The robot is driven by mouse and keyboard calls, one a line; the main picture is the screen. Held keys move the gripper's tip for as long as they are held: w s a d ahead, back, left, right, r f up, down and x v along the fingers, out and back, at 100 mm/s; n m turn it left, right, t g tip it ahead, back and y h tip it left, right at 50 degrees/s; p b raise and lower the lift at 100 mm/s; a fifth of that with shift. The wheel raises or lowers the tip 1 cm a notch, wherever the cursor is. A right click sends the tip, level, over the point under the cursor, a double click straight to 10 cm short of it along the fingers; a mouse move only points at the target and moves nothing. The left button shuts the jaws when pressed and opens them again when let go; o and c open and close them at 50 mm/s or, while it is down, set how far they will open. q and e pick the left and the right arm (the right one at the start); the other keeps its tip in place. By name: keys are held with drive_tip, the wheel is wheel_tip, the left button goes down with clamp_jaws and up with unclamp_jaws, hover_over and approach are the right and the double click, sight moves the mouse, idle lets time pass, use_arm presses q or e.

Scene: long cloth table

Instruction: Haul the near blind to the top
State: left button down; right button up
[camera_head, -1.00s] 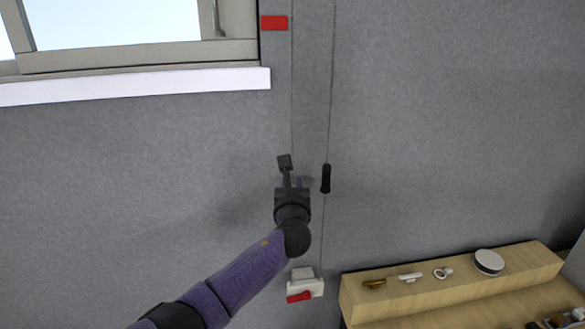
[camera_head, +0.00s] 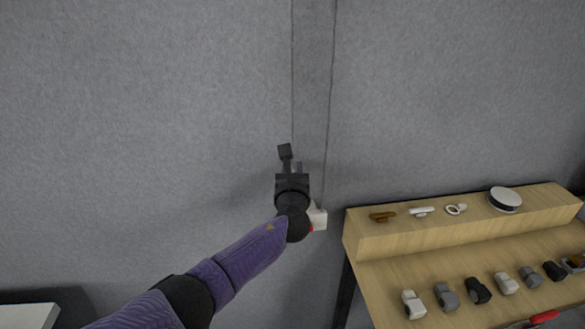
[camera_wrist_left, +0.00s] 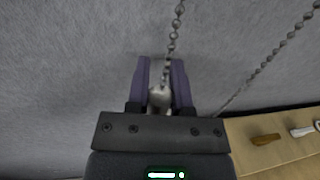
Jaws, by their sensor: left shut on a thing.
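My left gripper (camera_head: 291,163) is in front of the grey wall, on the left one of two thin hanging runs. In the left wrist view these runs are beaded chains: the near chain (camera_wrist_left: 173,42) passes down between the purple fingers of the gripper (camera_wrist_left: 160,75), which is shut on it at a larger silvery bead (camera_wrist_left: 160,98). The other chain (camera_wrist_left: 265,75) hangs free to the right; it also shows in the head view (camera_head: 329,120). A white fitting with a red part (camera_head: 319,216) is on the wall below, partly hidden by my wrist. The blind itself and my right gripper are out of view.
A wooden bench (camera_head: 440,270) with a raised shelf stands at the right. Small fittings lie on it, including a brown one (camera_head: 382,216) and a round white-topped one (camera_head: 505,199). A white surface (camera_head: 28,316) shows at the lower left. The wall above the gripper is clear.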

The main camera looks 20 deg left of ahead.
use_arm(q)
drive_tip(key=shift+f, duration=0.35)
drive_tip(key=c, duration=0.8)
unclamp_jaws()
drive_tip(key=shift+r, duration=0.15)
drive_tip(key=shift+s+d+r+p, duration=0.15)
drive_tip(key=shift+s+d+p, duration=0.05)
drive_tip(key=shift+s+p, duration=0.25)
drive_tip(key=p+v, duration=0.1)
drive_tip(key=v, duration=0.3)
drive_tip(key=p+v, duration=0.2)
drive_tip(key=v, duration=0.3)
drive_tip(key=shift+f, duration=0.2)
